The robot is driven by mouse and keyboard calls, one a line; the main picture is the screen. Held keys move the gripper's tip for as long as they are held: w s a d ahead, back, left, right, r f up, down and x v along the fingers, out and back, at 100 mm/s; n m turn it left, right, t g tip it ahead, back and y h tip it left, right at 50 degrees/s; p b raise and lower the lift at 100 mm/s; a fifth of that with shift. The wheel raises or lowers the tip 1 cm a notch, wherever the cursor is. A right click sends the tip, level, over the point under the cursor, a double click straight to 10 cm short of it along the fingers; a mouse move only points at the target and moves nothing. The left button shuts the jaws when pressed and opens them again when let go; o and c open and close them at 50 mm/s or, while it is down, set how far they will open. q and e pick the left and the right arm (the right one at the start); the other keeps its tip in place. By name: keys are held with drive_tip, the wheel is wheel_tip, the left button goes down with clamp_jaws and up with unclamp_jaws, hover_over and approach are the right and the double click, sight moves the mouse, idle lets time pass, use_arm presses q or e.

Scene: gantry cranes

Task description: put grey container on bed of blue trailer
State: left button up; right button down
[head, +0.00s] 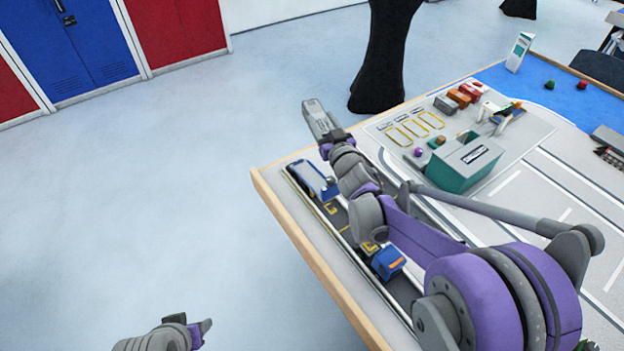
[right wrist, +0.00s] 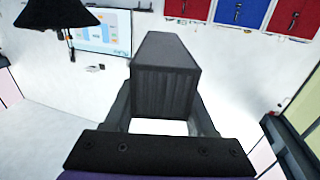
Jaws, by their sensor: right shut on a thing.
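The grey container (head: 318,117) is held out at the end of my right arm in the head view, over the table's left corner or just past it. In the right wrist view the grey container (right wrist: 166,85) fills the middle, ribbed and dark, between the two fingers. My right gripper (head: 331,135) is shut on it.
A smaller blue vehicle with an orange part (head: 388,262) stands further along the lane. A teal box (head: 468,165), small coloured containers (head: 458,98) and yellow-outlined slots (head: 415,127) are behind my arm. The wooden table edge (head: 292,232) runs beside the lane; open floor lies left.

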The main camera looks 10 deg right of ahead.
drive_tip(key=n+y+b, duration=0.1)
drive_tip(key=s+a+r+n+y+b, duration=0.1)
drive_tip(key=y+b, duration=0.1)
drive_tip(key=shift+s+g, duration=0.25)
drive_tip(key=shift+g, duration=0.05)
drive_tip(key=shift+s+a+n+y+b, duration=0.25)
drive_tip(key=shift+n+y+b, duration=0.15)
drive_tip(key=shift+y, duration=0.1)
wheel_tip(320, 180, down, 5)
drive_tip(key=shift+a+f+b, duration=0.1)
drive_tip(key=shift+b, duration=0.3)
drive_tip(key=shift+f, duration=2.3)
drive_tip(key=shift+f+b, duration=0.1)
drive_tip(key=shift+b, duration=0.3)
drive_tip(key=shift+f+b, duration=0.35)
drive_tip(key=shift+f, duration=0.05)
drive_tip(key=shift+f, duration=0.1)
drive_tip(key=shift+c, duration=1.1)
unclamp_jaws()
